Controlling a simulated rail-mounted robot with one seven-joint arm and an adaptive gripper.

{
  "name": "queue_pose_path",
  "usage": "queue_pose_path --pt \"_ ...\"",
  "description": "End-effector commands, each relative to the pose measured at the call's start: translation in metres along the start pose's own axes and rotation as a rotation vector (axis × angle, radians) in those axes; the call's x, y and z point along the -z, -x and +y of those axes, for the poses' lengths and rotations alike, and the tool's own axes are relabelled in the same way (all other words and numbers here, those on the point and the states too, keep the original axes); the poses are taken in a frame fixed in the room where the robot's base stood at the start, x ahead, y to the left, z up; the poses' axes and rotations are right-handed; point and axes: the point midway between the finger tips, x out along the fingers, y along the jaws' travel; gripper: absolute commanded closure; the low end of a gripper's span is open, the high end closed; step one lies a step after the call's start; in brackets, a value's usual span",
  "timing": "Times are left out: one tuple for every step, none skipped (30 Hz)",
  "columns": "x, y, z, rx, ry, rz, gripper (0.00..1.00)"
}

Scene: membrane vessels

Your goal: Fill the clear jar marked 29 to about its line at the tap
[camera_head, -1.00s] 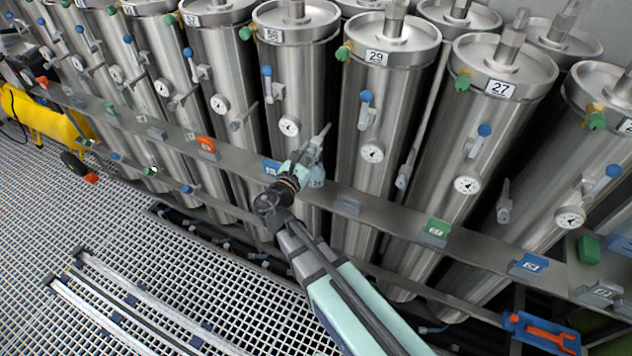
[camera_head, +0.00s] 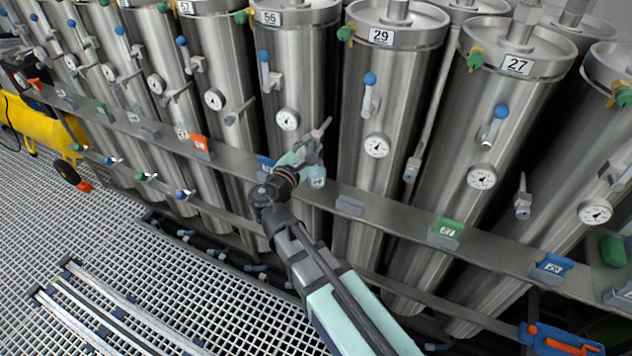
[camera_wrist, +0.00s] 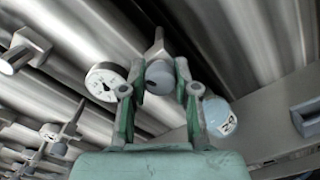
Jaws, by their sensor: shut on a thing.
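The clear jar marked 29 (camera_wrist: 216,115) is small and rounded, with a dark 29 on its side. In the wrist view it sits just outside my right finger, near the shelf. In the head view the jar (camera_head: 317,178) is beside my gripper, and its fill line and water level are too small to read. My gripper (camera_head: 300,162) is at the tap (camera_head: 318,134), in front of the steel vessels between plates 56 and 29. In the wrist view my gripper (camera_wrist: 161,85) is shut on the tap's grey round knob (camera_wrist: 159,74). I cannot tell whether water is running.
The vessel plated 29 (camera_head: 392,75) stands right of my gripper, with a gauge (camera_head: 376,147) and a blue-knobbed lever (camera_head: 369,90). A shelf (camera_head: 395,217) with coloured tags runs along the vessels. A yellow machine (camera_head: 35,122) is far left. Metal rails (camera_head: 105,315) lie on the grating.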

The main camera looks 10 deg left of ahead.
Motion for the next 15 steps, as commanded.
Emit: queue_pose_path --pt "0.002 -0.0001 -0.0016 0.0 -0.017 0.0 1.0" --pt "0.0014 0.0 -0.0012 0.001 -0.024 0.001 1.0" --pt "0.0011 -0.0001 -0.0008 0.001 -0.031 0.001 1.0" --pt "0.001 -0.0001 -0.0008 0.001 -0.038 0.001 1.0" --pt "0.0013 -0.0001 -0.0011 0.001 -0.045 0.001 1.0" --pt "0.002 -0.0001 -0.0015 0.001 -0.057 0.001 1.0" --pt "0.0026 -0.0001 -0.0021 0.001 -0.07 0.001 1.0" --pt "0.0034 0.0 -0.0027 0.001 -0.086 0.001 1.0" --pt "0.004 0.0 -0.0033 0.0 -0.112 0.001 1.0" --pt "0.0042 0.0 -0.0034 0.0 -0.133 0.0 1.0" --pt "0.0043 -0.0001 -0.0034 0.0 -0.156 0.0 1.0" --pt "0.0047 -0.0001 -0.0037 0.0 -0.184 0.0 1.0" --pt "0.0048 -0.0001 -0.0037 0.0 -0.206 0.0 1.0" --pt "0.0046 -0.0001 -0.0036 0.0 -0.228 0.0 1.0" --pt "0.0045 -0.0001 -0.0035 0.0 -0.257 0.0 1.0"
